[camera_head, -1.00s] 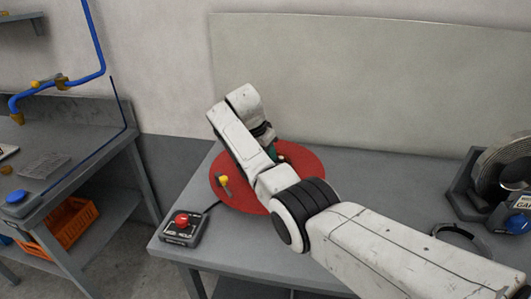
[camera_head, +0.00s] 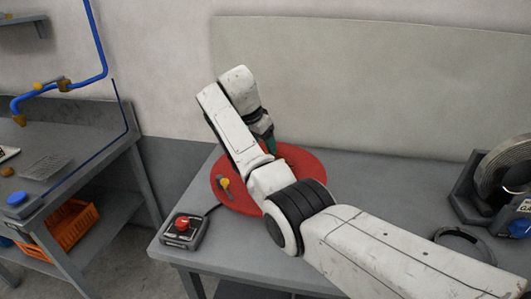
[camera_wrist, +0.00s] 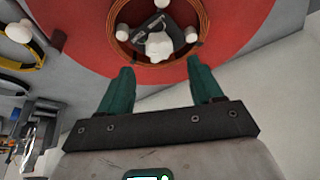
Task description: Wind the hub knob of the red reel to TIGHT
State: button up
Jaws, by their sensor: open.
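The red reel (camera_head: 308,170) lies flat on the grey bench, partly hidden behind my arm in the head view. In the wrist view its red disc (camera_wrist: 85,40) surrounds a copper-coloured ring (camera_wrist: 134,55). Inside the ring is a pale hub knob (camera_wrist: 158,46) with a dark part beside it. No TIGHT mark can be read. My gripper (camera_wrist: 160,66) has green fingers, open and apart, with nothing between them. In the wrist picture the knob appears just beyond the gap between the fingertips. In the head view the green gripper (camera_head: 268,143) shows only partly behind my wrist.
A control box with a red button (camera_head: 183,225) sits at the bench's front left corner. A coil machine (camera_head: 505,170) and a dark ring (camera_head: 460,240) are on the right. Another bench with an orange crate (camera_head: 66,224) stands left. A panel rises behind.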

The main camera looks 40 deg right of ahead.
jog(key=v, duration=0.4)
jog(key=shift+a+r, duration=0.1)
jog(key=shift+r, duration=0.25)
